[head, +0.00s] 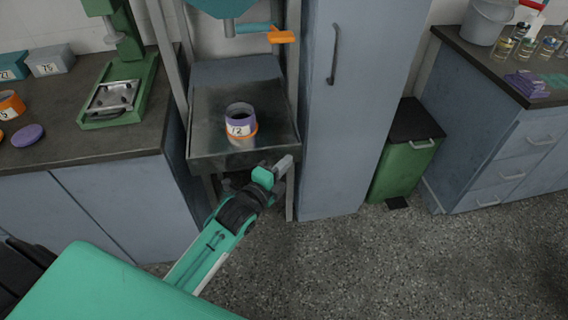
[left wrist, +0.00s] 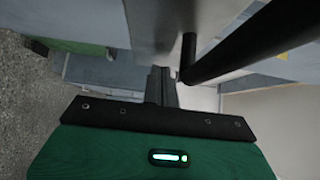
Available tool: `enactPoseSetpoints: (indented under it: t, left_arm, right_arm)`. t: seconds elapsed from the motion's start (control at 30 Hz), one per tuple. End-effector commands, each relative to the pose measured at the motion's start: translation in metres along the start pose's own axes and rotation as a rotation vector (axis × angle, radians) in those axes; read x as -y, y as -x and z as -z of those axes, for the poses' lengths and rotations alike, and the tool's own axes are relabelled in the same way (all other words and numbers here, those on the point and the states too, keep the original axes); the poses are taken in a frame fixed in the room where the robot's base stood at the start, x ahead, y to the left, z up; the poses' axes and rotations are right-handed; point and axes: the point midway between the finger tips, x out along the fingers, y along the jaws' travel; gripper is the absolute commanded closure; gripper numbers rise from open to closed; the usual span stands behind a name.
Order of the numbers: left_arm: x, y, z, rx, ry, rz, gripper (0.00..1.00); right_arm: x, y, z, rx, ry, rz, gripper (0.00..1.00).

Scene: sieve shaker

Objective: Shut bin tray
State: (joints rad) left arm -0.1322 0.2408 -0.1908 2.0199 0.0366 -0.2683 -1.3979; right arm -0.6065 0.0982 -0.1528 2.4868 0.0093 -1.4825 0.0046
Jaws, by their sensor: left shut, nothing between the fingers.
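The bin tray (head: 202,120) is a dark metal tray in the stand under the teal hopper (head: 218,6). It appears pulled forward, with its inside open to view. A purple-and-orange jar (head: 241,122) with a "12" label stands in it. My left gripper (head: 285,166) is shut and empty at the tray's front right corner, just below its front edge. I cannot tell whether it touches the tray. In the left wrist view my gripper's fingers (left wrist: 163,86) show close to a black bar (left wrist: 240,45), perhaps a handle. My right gripper is not in view.
A tall grey cabinet (head: 355,110) stands right of the stand. A green pedal bin (head: 402,165) is beyond it. Counters hold a green press (head: 122,95) at left and a bucket (head: 487,22) at right. The speckled floor (head: 400,265) at the front right is clear.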

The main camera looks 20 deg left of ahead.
Motion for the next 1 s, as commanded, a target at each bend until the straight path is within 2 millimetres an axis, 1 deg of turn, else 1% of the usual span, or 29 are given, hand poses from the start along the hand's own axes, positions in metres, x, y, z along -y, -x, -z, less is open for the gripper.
enactPoseSetpoints:
  t: [0.43, 0.57, 0.7, 0.77, 0.87, 1.0]
  left_arm:
    - [0.000, -0.003, -0.003, 0.000, 0.000, 0.000, 1.00]
    - [0.001, -0.007, -0.007, 0.000, -0.003, 0.001, 1.00]
    - [0.002, -0.019, -0.020, 0.000, -0.006, 0.000, 1.00]
    - [0.003, -0.027, -0.028, 0.000, -0.006, 0.001, 1.00]
    - [0.003, -0.043, -0.044, 0.001, -0.006, 0.000, 1.00]
    - [0.002, -0.068, -0.070, 0.001, -0.007, 0.000, 1.00]
  right_arm:
    - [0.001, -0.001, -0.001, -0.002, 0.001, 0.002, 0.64]
    - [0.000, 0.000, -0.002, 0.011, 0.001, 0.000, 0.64]
    - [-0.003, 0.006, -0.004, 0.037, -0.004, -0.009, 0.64]
    - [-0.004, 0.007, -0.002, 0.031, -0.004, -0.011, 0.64]
    - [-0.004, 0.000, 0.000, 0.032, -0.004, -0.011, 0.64]
    - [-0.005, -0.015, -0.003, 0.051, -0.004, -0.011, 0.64]
